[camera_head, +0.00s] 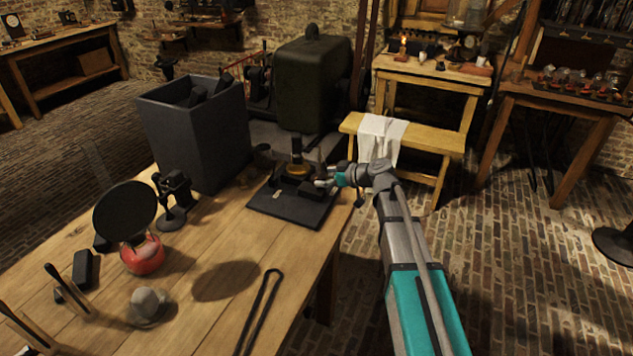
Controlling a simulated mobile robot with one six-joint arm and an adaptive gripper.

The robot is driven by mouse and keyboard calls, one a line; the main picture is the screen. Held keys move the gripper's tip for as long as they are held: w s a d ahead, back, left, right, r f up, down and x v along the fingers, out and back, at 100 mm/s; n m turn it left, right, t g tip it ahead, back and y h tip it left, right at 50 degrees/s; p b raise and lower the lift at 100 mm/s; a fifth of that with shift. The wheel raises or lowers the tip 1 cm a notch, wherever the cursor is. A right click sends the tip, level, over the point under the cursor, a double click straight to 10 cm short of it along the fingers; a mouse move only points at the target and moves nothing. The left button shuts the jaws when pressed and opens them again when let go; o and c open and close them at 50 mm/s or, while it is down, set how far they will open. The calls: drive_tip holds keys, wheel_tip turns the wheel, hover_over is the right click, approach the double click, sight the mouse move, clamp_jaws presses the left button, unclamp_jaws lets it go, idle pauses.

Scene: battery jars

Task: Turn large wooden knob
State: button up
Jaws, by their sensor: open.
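The likely knob is a small brown, round piece (297,170) on a dark device with a black upright post, standing on a flat black base plate (290,210) near the table's far right edge. At this size I cannot make out its wooden surface clearly. My gripper (322,183) is at the right side of this device, reaching in from the right. Its fingers are small in view and open, with nothing seen between them. I cannot tell whether they touch the device. My arm comes in from the bottom right, past the table's right edge.
A black disc (125,211) above a red burner (142,255), a black stand (174,200) and tongs (262,305) are on the wooden table. Bare tabletop lies in front of the plate.

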drive_tip(key=shift+b+x, duration=0.35)
drive_tip(key=shift+x, duration=1)
drive_tip(key=shift+c, duration=0.2)
drive_tip(key=c, duration=1.1)
